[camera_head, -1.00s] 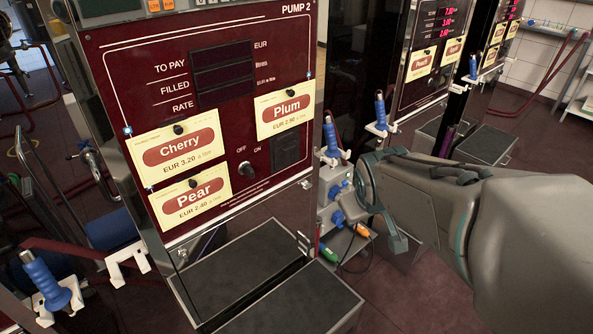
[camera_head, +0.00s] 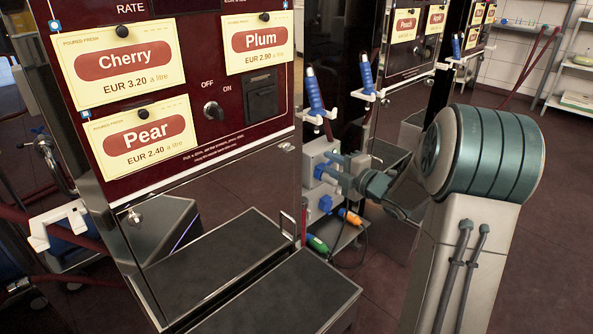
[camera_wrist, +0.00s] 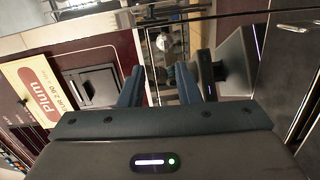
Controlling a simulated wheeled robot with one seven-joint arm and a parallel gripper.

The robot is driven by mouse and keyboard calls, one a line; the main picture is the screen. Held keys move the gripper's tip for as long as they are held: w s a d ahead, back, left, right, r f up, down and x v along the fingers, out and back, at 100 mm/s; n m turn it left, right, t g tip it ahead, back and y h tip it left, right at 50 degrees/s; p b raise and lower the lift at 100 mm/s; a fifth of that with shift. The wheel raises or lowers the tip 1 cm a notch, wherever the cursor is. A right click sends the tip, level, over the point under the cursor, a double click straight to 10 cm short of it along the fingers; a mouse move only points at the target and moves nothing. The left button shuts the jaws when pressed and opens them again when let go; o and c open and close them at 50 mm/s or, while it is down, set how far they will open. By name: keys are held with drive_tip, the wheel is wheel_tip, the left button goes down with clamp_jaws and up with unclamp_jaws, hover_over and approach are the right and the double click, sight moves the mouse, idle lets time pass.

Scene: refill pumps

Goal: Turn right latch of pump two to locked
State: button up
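Pump two's dark red front panel (camera_head: 205,120) is in the head view, with steel around it. The right latch (camera_head: 287,147) looks like a small silver knob low on the pump's right side. In the wrist view, a round silver knob that looks like this latch (camera_wrist: 163,42) lies ahead, between the fingers. My gripper (camera_wrist: 160,72) is open with nothing between its fingers, apart from the knob. In the head view, my grey-teal wrist is right of the pump; its fingertips are hard to make out. The left latch (camera_head: 134,217) is at lower left. I cannot tell either latch's turn.
The Plum card (camera_head: 257,42) and a dark slot (camera_head: 262,98) are above the right latch. Dark trays (camera_head: 270,295) jut out below. Open floor lies at right.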

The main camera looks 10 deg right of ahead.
sight(293, 150)
drive_tip(key=shift+n+y, duration=0.8)
drive_tip(key=b+x, duration=0.1)
drive_tip(key=x, duration=0.3)
drive_tip(key=f+b+x, duration=0.1)
drive_tip(key=x, duration=0.4)
drive_tip(key=b+x, duration=0.1)
drive_tip(key=x, duration=0.3)
drive_tip(key=shift+w+a+f, duration=0.15)
drive_tip(key=shift+a+f, duration=0.1)
drive_tip(key=shift+f, duration=0.15)
drive_tip(key=shift+c, duration=0.3)
clamp_jaws()
drive_tip(key=shift+d, duration=0.1)
